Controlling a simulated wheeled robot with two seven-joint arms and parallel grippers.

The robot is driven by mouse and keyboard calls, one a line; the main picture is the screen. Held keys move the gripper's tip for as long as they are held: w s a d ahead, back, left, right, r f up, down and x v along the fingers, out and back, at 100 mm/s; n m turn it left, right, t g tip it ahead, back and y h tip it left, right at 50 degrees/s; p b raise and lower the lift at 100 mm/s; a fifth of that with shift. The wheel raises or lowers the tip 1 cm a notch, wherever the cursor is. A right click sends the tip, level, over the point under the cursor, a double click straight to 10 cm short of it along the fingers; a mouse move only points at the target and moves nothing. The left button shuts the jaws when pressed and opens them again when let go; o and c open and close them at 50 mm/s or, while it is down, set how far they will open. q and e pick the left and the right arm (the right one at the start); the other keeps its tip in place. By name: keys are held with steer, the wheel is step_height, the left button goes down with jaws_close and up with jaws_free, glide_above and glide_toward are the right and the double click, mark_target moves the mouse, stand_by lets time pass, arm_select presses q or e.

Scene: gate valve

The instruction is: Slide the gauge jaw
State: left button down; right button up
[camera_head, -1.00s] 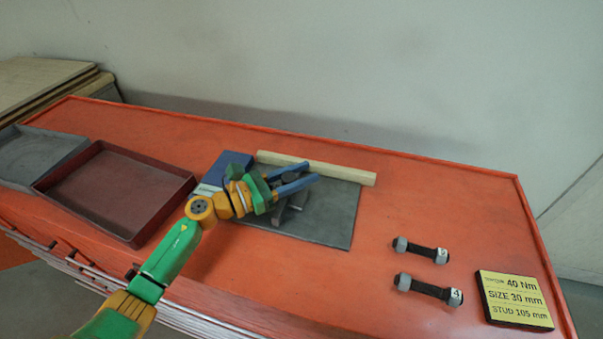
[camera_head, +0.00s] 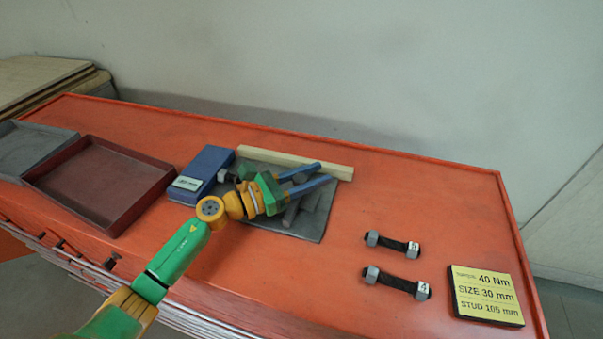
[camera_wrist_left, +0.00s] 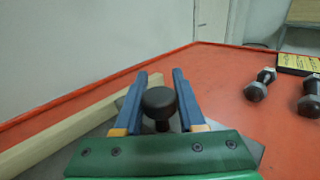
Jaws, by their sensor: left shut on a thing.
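My left gripper (camera_head: 322,174) is over the grey mat (camera_head: 317,228) on the orange bench. Its blue fingers also show in the left wrist view (camera_wrist_left: 160,76). In the head view, dark grey bar-like parts, seemingly of the gauge (camera_head: 291,213), show just below the fingers. The gripper hides most of the gauge, so the jaw's exact place cannot be told. My right gripper is in neither view.
A cream bar (camera_head: 295,162) lies along the mat's back edge. A blue box (camera_head: 208,165) is left of the gripper. A dark red tray (camera_head: 100,185) and a grey tray (camera_head: 38,145) are at left. Two bolts (camera_head: 392,244) (camera_head: 397,283) and a yellow sign (camera_head: 487,295) are at right.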

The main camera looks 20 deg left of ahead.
mark_target(295, 185)
arm_select(q)
steer(key=shift+s+d, duration=0.1)
steer(key=shift+d, duration=0.2)
steer(key=shift+a+f, duration=0.1)
steer(key=shift+a, duration=0.1)
steer(key=c, duration=0.8)
jaws_free()
steer(key=shift+o, duration=1.4)
steer(key=shift+d, duration=0.25)
steer(key=b+v, duration=0.3)
steer(key=v, duration=0.4)
steer(key=shift+f, duration=0.1)
